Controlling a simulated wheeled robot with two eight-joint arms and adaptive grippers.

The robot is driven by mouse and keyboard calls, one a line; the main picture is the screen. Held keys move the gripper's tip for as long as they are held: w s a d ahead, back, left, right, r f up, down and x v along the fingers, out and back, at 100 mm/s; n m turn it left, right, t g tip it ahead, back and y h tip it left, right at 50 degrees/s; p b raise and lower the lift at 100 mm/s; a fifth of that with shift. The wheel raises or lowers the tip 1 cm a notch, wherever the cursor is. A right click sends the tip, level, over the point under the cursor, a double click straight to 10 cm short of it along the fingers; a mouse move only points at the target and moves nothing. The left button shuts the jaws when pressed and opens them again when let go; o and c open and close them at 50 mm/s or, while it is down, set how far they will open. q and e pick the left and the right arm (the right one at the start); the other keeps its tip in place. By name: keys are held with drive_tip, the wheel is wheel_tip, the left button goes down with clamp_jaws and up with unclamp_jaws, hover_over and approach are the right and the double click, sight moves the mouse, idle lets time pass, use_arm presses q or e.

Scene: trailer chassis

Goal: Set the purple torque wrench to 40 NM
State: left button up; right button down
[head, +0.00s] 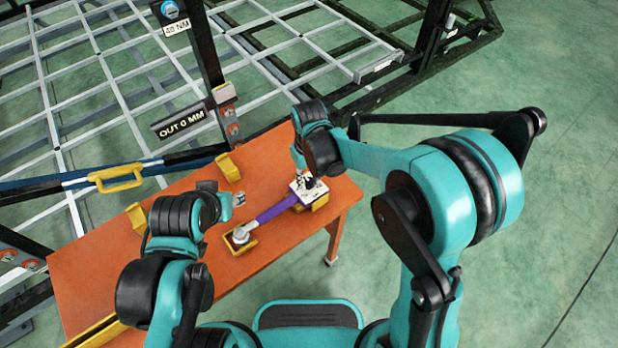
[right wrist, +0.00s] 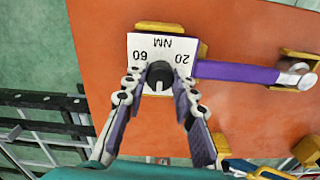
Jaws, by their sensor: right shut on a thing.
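The purple torque wrench (head: 272,211) lies on the orange table, its ends in yellow holders. Its white dial plate (right wrist: 138,44) reads 60 at left, 20 at right and NM at the far edge, upside down. My right gripper (head: 307,182) is over the plate; in the right wrist view its fingers (right wrist: 160,88) are shut on the black knob (right wrist: 160,72). The knob's setting is not clear, and the near part of the plate is hidden. My left gripper (head: 238,200) hovers left of the wrench, apart from it; its fingers are too small to judge.
The orange table (head: 262,160) also bears yellow blocks (head: 228,167). A blue and white bar with a yellow handle (head: 117,178) lies along its far side. Signs reading 40 NM (head: 177,28) and OUT 0 MM (head: 181,122) stand by the trailer frame (head: 100,80). The floor at right is clear.

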sight(309, 181)
drive_tip(key=c, duration=1.2)
unclamp_jaws()
drive_tip(key=shift+r, duration=0.1)
wheel_tip(309, 181, up, 12)
drive_tip(key=s+d+m+t, duration=0.5)
drive_tip(key=s+d, duration=0.7)
drive_tip(key=d, duration=0.5)
drive_tip(key=shift+s+r+m+t, duration=0.2)
drive_tip(key=shift+s+m+t, duration=0.15)
drive_tip(key=shift+t, duration=0.75)
